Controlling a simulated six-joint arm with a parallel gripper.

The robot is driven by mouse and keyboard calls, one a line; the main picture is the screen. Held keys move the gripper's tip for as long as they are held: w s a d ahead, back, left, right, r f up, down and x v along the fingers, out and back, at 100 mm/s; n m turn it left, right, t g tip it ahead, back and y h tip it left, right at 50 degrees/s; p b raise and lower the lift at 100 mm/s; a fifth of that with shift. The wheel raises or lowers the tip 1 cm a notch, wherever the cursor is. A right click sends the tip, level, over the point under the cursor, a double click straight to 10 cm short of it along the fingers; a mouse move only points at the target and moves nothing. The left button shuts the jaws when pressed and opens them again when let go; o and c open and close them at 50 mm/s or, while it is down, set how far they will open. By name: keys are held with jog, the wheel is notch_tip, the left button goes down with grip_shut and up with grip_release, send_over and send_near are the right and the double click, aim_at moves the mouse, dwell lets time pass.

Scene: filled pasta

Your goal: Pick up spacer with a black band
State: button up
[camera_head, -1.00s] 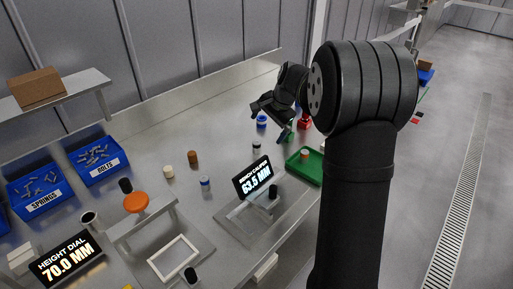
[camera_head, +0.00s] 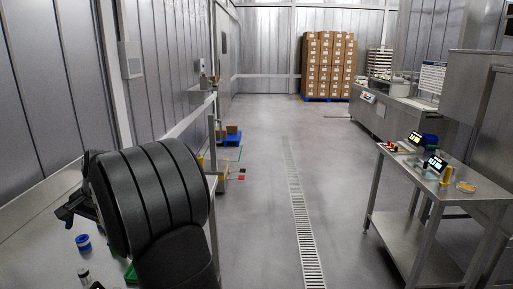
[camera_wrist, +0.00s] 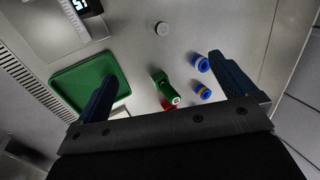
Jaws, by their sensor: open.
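My gripper (camera_wrist: 163,68) is open and empty, its two dark fingers spread above the bench. In the head view my gripper (camera_head: 70,208) is partly hidden behind my arm. A small pale round piece (camera_wrist: 162,28) stands beyond the fingertips in the wrist view; a white and dark piece (camera_head: 84,274) shows at the lower left of the head view. I cannot tell whether either is the spacer with a black band. Two blue pieces with yellowish parts (camera_wrist: 200,63) (camera_wrist: 202,91) are near the right finger. A green piece (camera_wrist: 161,82) lies between the fingers.
A green tray (camera_wrist: 75,72) lies by the left finger, partly covered by it. A red piece (camera_wrist: 167,104) is close to the gripper body. A display (camera_wrist: 80,6) stands at upper left. A separate bench (camera_head: 440,178) with small items stands at right in the head view.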

jog(key=c, duration=1.1)
jog(key=shift+o, duration=0.2)
jog(key=n+h, duration=0.3)
jog(key=n, duration=1.3)
send_near(82, 270)
jog(key=f, duration=0.3)
jog(key=a+f, duration=0.1)
jog(key=f, duration=0.1)
jog(key=shift+s+f, duration=0.1)
jog(key=shift+s, duration=0.15)
jog(key=shift+w+a+f, duration=0.1)
jog(key=shift+w+f, duration=0.05)
jog(key=shift+f, duration=1.15)
jog(key=shift+w+a+f, duration=0.1)
jog(key=shift+w+f, duration=0.05)
jog(key=shift+f, duration=1.15)
